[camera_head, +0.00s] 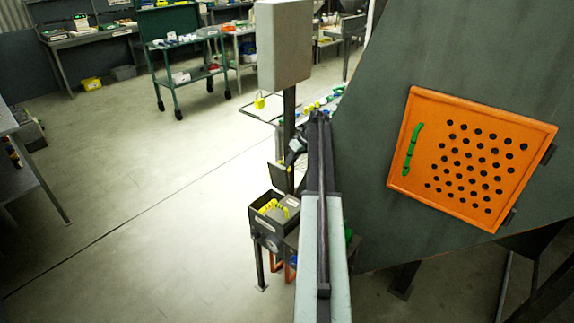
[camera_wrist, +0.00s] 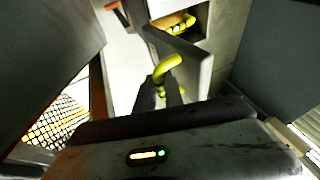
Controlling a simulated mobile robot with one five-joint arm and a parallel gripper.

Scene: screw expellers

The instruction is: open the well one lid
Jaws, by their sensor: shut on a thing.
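My gripper (camera_wrist: 160,96) is shut on a curved yellow handle (camera_wrist: 167,66) in the wrist view. The handle meets a grey panel (camera_wrist: 190,48), which looks like the well lid. The panel stands at an angle, apart from an opening (camera_wrist: 183,20) behind it with a yellow and orange thing inside. In the head view my gripper (camera_head: 296,150) is small and dark at the far end of my arm, beside a small grey panel (camera_head: 279,177). The handle is not clear there, and no label for well one is readable.
An open bin (camera_head: 262,226) with yellow and grey things stands below. A grey box on a post (camera_head: 285,48) rises just behind my gripper. A large dark housing with an orange perforated door (camera_head: 468,160) stands close at right. The floor (camera_head: 140,190) at left is clear.

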